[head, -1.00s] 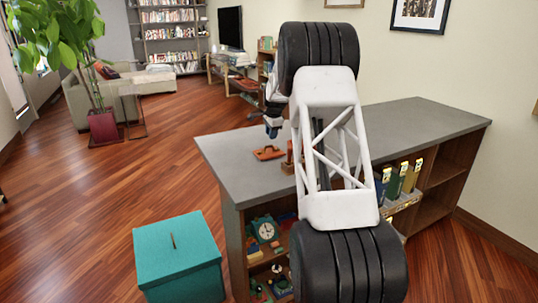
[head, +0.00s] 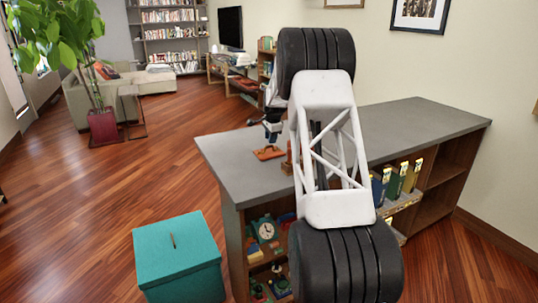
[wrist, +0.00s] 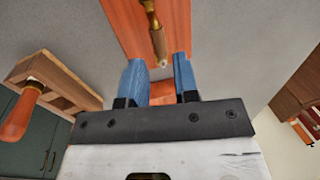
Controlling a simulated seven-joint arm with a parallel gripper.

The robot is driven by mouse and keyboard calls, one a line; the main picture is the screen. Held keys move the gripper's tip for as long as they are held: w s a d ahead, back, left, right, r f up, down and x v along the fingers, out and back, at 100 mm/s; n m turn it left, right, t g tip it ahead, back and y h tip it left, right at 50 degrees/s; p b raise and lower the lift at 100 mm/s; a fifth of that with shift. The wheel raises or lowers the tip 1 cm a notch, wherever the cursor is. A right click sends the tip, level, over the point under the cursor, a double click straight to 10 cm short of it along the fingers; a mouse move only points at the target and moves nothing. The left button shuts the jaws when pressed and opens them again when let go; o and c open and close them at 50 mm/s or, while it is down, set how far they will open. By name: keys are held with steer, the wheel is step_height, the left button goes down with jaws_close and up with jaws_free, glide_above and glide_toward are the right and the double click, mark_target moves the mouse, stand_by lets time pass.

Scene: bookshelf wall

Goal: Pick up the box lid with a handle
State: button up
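The box lid (head: 268,153) is a flat orange-brown piece lying on the grey top of the low bookshelf in the head view. In the wrist view, the lid (wrist: 125,18) shows as an orange panel with a brass-and-wood handle (wrist: 157,30) along its middle. My gripper (head: 272,132) is just above the lid in the head view. In the wrist view, the two blue fingers of my gripper (wrist: 160,78) are apart, with the handle's near end between or just beyond their tips. Nothing is visibly clasped.
A wooden rack (wrist: 60,78) with an orange-handled tool (wrist: 22,112) stands at left in the wrist view. The grey bookshelf top (head: 420,120) is clear at right. A teal box (head: 178,262) stands on the floor in front. Books and a clock fill the shelves below.

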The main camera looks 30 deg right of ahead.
mark_target(269, 146)
steer(key=shift+f, duration=0.15)
steer(key=shift+w+a+f, duration=0.1)
steer(key=shift+w+f, duration=0.05)
steer(key=shift+f, duration=0.65)
steer(key=shift+w+f, duration=0.2)
steer(key=shift+f, duration=0.65)
steer(key=shift+w+a+f, duration=0.1)
steer(key=shift+w+f, duration=0.05)
steer(key=shift+f, duration=0.65)
jaws_close()
